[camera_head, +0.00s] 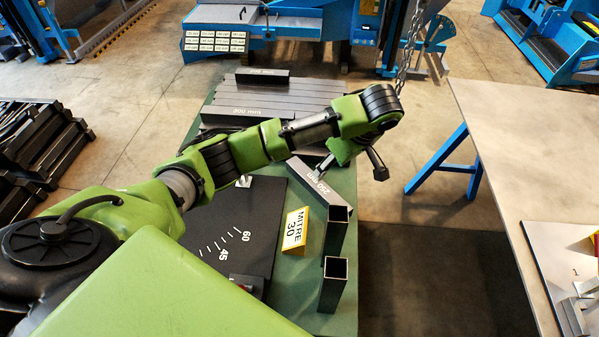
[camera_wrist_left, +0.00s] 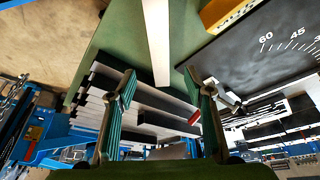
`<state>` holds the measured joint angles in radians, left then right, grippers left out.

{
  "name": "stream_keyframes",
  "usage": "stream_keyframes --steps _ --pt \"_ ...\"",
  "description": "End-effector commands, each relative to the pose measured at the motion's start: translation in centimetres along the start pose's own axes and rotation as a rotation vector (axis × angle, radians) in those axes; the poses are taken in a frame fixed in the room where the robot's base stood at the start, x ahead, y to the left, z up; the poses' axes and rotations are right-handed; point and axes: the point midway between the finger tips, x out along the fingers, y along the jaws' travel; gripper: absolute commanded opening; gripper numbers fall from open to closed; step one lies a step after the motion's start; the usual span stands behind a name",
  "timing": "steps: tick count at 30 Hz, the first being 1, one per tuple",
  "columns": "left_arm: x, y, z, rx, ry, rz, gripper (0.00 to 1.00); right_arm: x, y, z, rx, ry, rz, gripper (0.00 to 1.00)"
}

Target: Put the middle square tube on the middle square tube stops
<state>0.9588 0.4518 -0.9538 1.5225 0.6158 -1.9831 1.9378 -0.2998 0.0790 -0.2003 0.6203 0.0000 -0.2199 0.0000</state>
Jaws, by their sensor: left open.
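Two dark, hollow square tubes stand upright at the right edge of the green bench, a rear one (camera_head: 337,232) and a front one (camera_head: 333,285). A grey bar marked 260 mm (camera_head: 321,187) lies behind them. I cannot tell which piece is the middle square tube. My left gripper (camera_head: 352,167) is open above the bench near the grey bar. In the left wrist view its two fingers (camera_wrist_left: 162,90) are apart, with a pale bar (camera_wrist_left: 157,40) seen beyond them. Small metal blocks (camera_head: 574,315) stand on the right table; whether they are the stops is unclear. My right gripper is not in view.
A yellow MITRE 30 sign (camera_head: 295,231) stands beside the upright tubes, next to a black angle plate (camera_head: 225,222). Long grey bars (camera_head: 285,97) lie at the bench's back. The right table (camera_head: 520,150) is mostly clear; a floor gap separates it from the bench.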

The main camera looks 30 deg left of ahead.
Motion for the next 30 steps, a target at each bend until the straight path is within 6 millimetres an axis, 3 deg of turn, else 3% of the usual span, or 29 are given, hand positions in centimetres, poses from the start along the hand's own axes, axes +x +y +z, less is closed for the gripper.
stream_keyframes --steps 12,20,30 --pt "6.9 0.0 0.0 0.001 0.0 -0.003 0.47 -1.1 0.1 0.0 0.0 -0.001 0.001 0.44" --pt "8.9 0.0 0.0 0.001 0.0 -0.002 0.47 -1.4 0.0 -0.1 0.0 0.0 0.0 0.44" --pt "13.4 0.0 0.0 0.002 0.0 -0.001 0.47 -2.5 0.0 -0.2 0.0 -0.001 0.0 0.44"
